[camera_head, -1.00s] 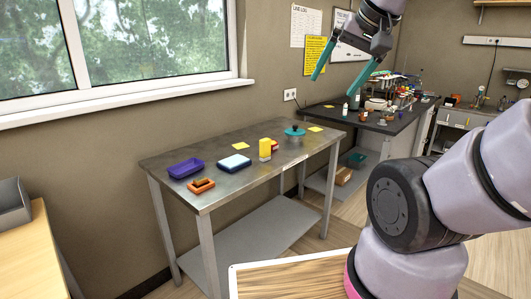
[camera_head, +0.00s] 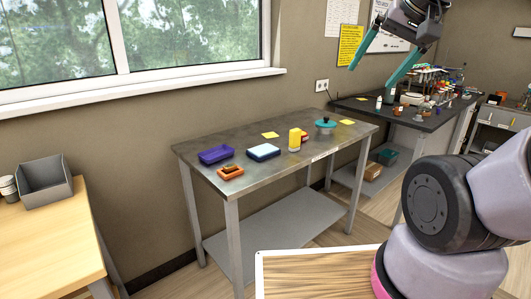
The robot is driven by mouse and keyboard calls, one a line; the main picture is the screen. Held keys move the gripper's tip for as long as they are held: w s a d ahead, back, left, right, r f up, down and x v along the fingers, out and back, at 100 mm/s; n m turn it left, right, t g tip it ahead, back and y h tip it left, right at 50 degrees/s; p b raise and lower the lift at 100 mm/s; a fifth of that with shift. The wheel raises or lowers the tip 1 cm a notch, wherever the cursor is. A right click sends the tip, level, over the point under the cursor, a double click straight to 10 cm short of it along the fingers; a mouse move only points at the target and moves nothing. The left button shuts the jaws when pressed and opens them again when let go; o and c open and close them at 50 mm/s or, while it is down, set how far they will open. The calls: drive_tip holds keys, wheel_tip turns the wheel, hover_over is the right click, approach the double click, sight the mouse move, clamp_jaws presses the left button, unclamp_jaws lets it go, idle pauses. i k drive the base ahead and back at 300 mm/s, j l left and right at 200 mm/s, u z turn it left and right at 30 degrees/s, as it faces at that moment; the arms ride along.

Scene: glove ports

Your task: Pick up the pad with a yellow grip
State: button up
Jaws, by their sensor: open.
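A metal table (camera_head: 250,181) carries several small things. A yellow upright block (camera_head: 294,141) stands near its middle, with a small red-orange thing (camera_head: 304,136) close behind it. An orange piece with a dark top (camera_head: 230,172) lies at the front left. Which of these is the pad with a yellow grip is too small to tell. My gripper (camera_head: 370,78) is raised at the upper right, open and empty, with its teal fingers pointing down and left. It is well above and apart from the table things.
On the table are a purple tray (camera_head: 216,155), a white and dark blue block (camera_head: 263,152), a teal lidded round thing (camera_head: 325,124) and yellow notes (camera_head: 270,135). A wooden table with a grey bin (camera_head: 46,184) is at left. A cluttered dark bench (camera_head: 405,117) stands behind right.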

sight(294, 134)
drive_tip(key=i+l+u, duration=0.15)
drive_tip(key=i+l, duration=0.15)
drive_tip(key=i+l+u, duration=0.35)
drive_tip(key=i+l, duration=0.15)
drive_tip(key=l, duration=0.25)
drive_tip(key=i+l+u, duration=0.15)
drive_tip(key=l, duration=0.25)
drive_tip(key=i, duration=0.1)
